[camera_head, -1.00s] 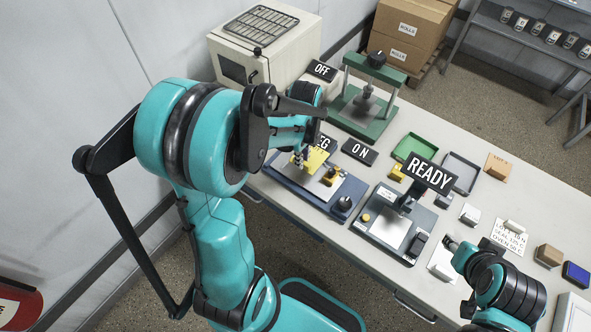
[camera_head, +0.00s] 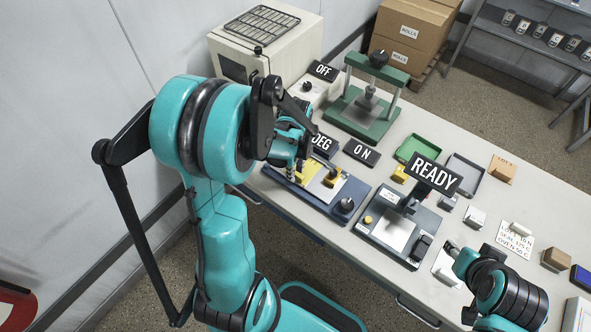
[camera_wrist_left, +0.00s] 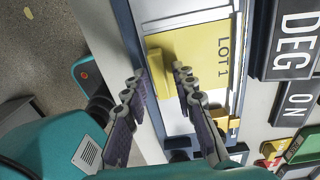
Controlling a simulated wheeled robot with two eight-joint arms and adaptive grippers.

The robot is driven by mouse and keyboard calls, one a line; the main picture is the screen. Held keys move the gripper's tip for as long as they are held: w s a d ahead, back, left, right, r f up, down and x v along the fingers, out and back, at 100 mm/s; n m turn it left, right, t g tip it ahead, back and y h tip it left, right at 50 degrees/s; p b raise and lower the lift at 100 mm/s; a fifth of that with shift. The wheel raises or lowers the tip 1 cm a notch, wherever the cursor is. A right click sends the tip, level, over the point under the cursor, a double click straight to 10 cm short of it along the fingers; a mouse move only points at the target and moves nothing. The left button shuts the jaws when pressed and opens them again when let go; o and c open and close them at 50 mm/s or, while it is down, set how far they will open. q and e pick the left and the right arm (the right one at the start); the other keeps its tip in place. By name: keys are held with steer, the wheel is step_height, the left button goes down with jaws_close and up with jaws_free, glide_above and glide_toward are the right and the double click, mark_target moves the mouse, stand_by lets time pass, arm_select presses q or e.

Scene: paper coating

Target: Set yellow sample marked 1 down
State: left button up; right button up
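The yellow sample (camera_head: 304,173), marked LOT 1, lies on the bed of the blue coating device (camera_head: 346,206). It shows flat in the left wrist view (camera_wrist_left: 202,62), with a raised yellow tab (camera_wrist_left: 157,72) at its near edge. My left gripper (camera_wrist_left: 161,72) is open, one finger on each side of the tab, with small gaps showing. In the head view my left gripper (camera_head: 301,162) and arm hide part of the sample. My right gripper (camera_head: 452,249) is over the table's front right; its fingers are too small to read.
A READY-signed device (camera_head: 393,232) stands to the right. A green press (camera_head: 362,116) and white oven (camera_head: 262,48) stand behind. Green tray (camera_head: 418,148), grey tray (camera_head: 466,173) and small blocks fill the right side. DEG and ON signs (camera_head: 361,152) stand close to the left gripper.

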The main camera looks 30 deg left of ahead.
arm_select(q)
steer(key=shift+r, duration=0.15)
steer(key=shift+r+p, duration=0.3)
steer(key=shift+r, duration=0.05)
step_height(320, 180, up, 11)
steer(key=p, duration=0.3)
steer(key=s+d+r+n+t, duration=0.3)
steer(key=d+n, duration=0.2)
steer(key=n, duration=0.4)
steer(key=s+d+r+n+t, duration=0.4)
steer(key=d+n, duration=0.2)
steer(key=n, duration=0.3)
steer(key=shift+r+n, duration=0.15)
steer(key=shift+n, duration=0.25)
step_height(320, 180, down, 7)
steer(key=b, duration=0.6)
